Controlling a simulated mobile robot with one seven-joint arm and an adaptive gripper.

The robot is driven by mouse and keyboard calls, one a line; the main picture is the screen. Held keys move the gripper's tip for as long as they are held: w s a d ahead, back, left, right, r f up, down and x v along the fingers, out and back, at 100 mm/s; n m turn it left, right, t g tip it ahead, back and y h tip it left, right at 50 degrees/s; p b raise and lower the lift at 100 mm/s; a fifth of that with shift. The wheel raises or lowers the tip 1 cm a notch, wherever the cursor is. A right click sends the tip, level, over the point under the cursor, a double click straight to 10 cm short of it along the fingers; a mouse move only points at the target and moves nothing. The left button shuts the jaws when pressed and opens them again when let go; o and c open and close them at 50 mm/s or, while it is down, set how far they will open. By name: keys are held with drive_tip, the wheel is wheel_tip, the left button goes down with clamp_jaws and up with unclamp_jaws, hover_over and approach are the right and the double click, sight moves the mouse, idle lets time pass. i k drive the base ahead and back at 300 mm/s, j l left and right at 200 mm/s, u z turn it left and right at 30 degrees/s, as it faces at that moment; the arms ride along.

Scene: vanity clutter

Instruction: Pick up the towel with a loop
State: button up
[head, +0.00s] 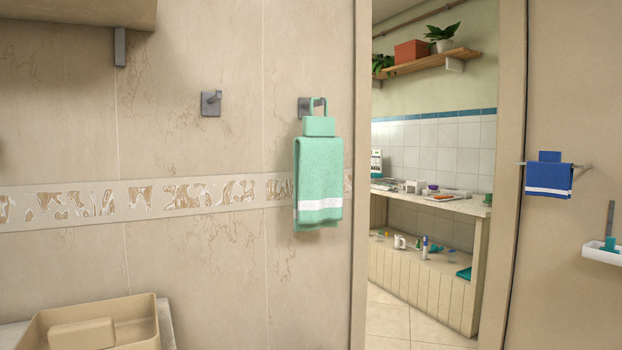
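A mint-green towel (320,172) with a white band near its lower edge hangs on the tiled wall, in the middle of the head view. A green loop (317,106) at its top hangs over a grey wall hook (303,106). A smaller blue towel (549,180) with a white band hangs on a thin bar (583,167) on the wall at the right. I cannot see a loop on the blue towel. My gripper is not in view.
An empty grey hook (211,102) is on the wall left of the green towel. A beige basin (96,326) is at the lower left. A doorway opens right of the towel onto a cluttered counter (470,207). A white holder (603,255) is on the right wall.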

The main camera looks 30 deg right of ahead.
sight(319, 154)
drive_tip(key=l+u, duration=0.9)
drive_tip(key=l, duration=0.45)
drive_tip(key=k+l+u, duration=0.15)
drive_tip(key=l, duration=0.4)
drive_tip(key=k+l, duration=0.1)
drive_tip(key=l, duration=0.85)
drive_tip(key=k+l, duration=0.15)
drive_tip(key=l, duration=0.3)
drive_tip(key=k+l+u, duration=0.1)
drive_tip(key=l, duration=0.4)
drive_tip(key=k+l, duration=0.1)
drive_tip(key=l, duration=0.35)
drive_tip(key=i+l, duration=0.25)
drive_tip(key=i, duration=0.1)
